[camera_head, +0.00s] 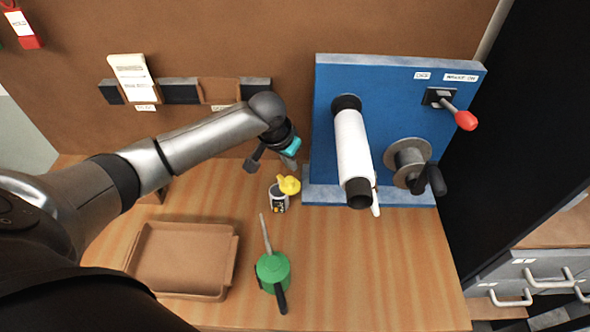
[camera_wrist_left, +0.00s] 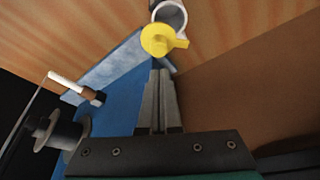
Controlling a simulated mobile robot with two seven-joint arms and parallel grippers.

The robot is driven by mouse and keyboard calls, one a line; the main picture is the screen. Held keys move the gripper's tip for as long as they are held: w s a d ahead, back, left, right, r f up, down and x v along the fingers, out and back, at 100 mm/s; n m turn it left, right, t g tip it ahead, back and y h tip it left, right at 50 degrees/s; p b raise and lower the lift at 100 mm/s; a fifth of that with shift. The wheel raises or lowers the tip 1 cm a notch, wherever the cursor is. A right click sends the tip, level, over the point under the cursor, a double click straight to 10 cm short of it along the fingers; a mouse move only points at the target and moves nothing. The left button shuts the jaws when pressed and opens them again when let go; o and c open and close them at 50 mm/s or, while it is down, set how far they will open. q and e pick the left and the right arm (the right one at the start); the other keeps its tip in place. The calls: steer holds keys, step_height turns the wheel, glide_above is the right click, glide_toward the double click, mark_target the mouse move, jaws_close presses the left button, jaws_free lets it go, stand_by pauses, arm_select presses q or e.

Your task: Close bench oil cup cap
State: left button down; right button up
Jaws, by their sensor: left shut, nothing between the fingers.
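The oil cup (camera_head: 278,203) is a small pale cup with a dark label, upright on the bench. Its yellow cap (camera_head: 289,185) stands open at the cup's back right in the head view. In the left wrist view the cap (camera_wrist_left: 157,40) sits beside the cup's open mouth (camera_wrist_left: 171,15), with the grey rim showing. My left gripper (camera_head: 290,164) is just behind the cap, pointing down. In the left wrist view its fingers (camera_wrist_left: 159,75) are shut and empty, their tips close to the cap. I cannot tell whether they touch it. My right gripper is out of view.
A blue panel (camera_head: 388,90) with a white roll (camera_head: 353,145), a crank (camera_head: 410,165) and a red-tipped lever (camera_head: 464,119) stands to the right. A green oil can (camera_head: 273,270) and a brown tray (camera_head: 180,262) lie in front. The front right bench is clear.

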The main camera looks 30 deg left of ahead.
mark_target(287, 180)
arm_select(q)
steer(key=shift+b+x, duration=0.3)
steer(key=shift+x, duration=2.25)
steer(key=shift+w, duration=0.1)
